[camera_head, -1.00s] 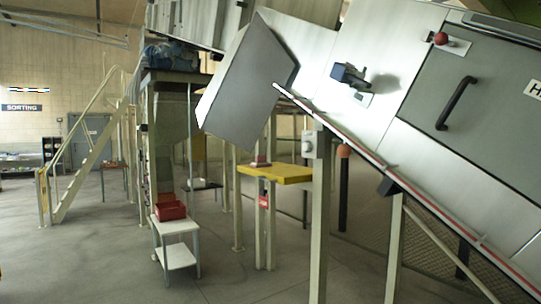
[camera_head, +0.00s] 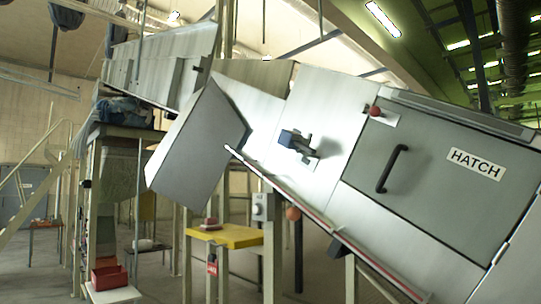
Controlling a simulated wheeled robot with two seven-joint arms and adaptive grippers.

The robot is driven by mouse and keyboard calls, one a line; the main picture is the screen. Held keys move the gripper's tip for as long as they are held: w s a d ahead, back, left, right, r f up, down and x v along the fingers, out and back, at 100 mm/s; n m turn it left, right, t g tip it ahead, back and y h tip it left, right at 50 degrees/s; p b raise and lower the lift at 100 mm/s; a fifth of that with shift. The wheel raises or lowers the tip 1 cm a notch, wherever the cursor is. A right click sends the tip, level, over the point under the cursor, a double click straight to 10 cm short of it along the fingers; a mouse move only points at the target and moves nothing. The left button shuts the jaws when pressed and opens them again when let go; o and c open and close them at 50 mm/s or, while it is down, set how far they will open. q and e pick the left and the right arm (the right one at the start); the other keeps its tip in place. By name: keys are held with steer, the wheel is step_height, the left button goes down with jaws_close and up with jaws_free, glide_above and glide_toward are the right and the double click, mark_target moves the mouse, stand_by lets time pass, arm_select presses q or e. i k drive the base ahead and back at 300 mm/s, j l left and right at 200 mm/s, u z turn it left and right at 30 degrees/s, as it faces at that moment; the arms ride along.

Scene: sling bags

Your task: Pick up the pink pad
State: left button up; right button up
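A small pink pad-like block (camera_head: 210,223) sits on a yellow-topped stand (camera_head: 232,238) below the sloping metal machine. It is small, and its details are hard to make out. Neither of my grippers shows in the head view.
A large metal chute machine with a hatch (camera_head: 425,180) slopes down across the right side. Its grey box end (camera_head: 195,145) hangs over the area left of the yellow stand. A red bin (camera_head: 109,277) sits on a small white table (camera_head: 112,294) at the lower left. Posts stand around the yellow stand.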

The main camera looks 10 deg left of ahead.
mark_target(211, 224)
steer(key=j+z, duration=0.1)
steer(key=z, duration=0.2)
steer(key=i+j+z, duration=0.25)
steer(key=j, duration=0.35)
steer(key=j+z, duration=0.25)
steer(key=j, duration=0.35)
steer(key=i+j+z, duration=0.1)
steer(key=j+z, duration=0.2)
steer(key=j, duration=0.3)
